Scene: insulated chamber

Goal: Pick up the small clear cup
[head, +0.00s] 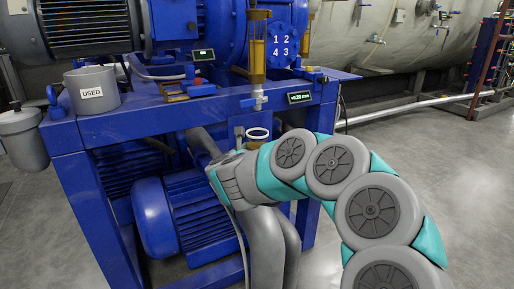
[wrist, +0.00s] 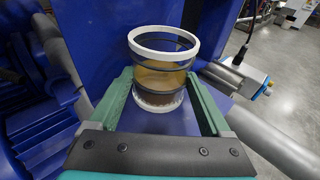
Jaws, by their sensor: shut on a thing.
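The small clear cup (wrist: 160,72) has a white rim, dark bands and amber-brown liquid in its lower part. It sits upright between the two green fingers of my gripper (wrist: 160,90), which is shut on it in the wrist view. In the head view the cup's white rim (head: 258,133) shows just above my wrist, below the valve under the amber sight glass (head: 257,62). My arm hides the gripper's fingers in the head view.
A blue machine frame (head: 190,128) stands close behind. On it are a grey container marked USED (head: 92,90) and a small display (head: 300,97). Pipes and a blue motor (head: 185,215) lie below. Grey floor (head: 440,165) is open on the right.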

